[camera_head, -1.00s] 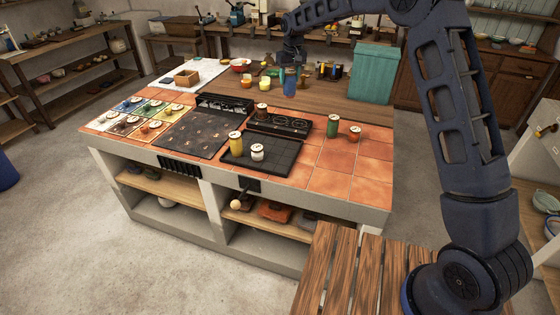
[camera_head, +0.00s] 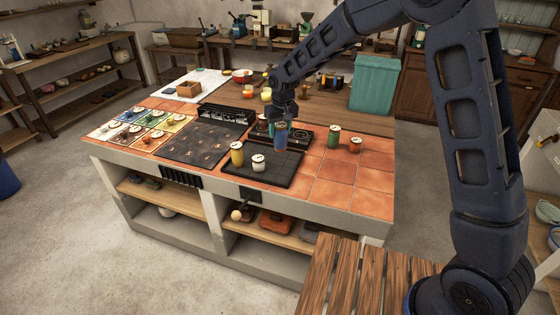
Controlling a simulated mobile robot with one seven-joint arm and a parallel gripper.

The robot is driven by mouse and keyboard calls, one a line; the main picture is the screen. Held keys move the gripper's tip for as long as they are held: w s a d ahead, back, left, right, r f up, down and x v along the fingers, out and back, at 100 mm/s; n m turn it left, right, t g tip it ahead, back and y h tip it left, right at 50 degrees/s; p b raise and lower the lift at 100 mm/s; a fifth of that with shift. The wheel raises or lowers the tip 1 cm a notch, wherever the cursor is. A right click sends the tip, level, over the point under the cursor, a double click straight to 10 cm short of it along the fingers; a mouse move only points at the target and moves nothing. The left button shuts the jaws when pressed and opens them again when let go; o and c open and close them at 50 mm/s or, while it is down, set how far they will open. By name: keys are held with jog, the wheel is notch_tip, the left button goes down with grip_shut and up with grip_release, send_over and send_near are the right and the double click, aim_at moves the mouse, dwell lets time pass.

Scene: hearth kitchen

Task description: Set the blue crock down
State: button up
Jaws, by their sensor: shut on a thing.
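The blue crock (camera_head: 281,138) is in the middle of the head view, upright in my gripper (camera_head: 281,122). My gripper is shut on its upper part. The crock shows over the back right part of the black tray (camera_head: 285,180), in front of the burner unit. I cannot tell whether its base touches anything. A yellow crock (camera_head: 237,154) and a white crock (camera_head: 258,163) stand on the black tray, to the left of the blue one.
A green crock (camera_head: 333,136) and an orange crock (camera_head: 355,145) stand on the tiles to the right. A dark burner unit (camera_head: 298,136) lies behind the tray. Coloured squares with small crocks (camera_head: 143,127) are at left. The front right tiles (camera_head: 340,170) are clear.

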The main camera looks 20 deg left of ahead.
aim_at(280, 139)
notch_tip(280, 139, down, 13)
jog(key=shift+f, duration=0.15)
dwell(0.4)
jog(key=shift+f, duration=0.1)
jog(key=o, duration=1.2)
jog(key=shift+o, duration=0.2)
jog(key=r, duration=0.4)
jog(key=s+r, duration=0.1)
jog(key=r, duration=0.3)
jog(key=d+r, duration=0.1)
jog(key=r, duration=0.3)
jog(key=shift+s+d, duration=0.1)
jog(key=shift+s, duration=0.05)
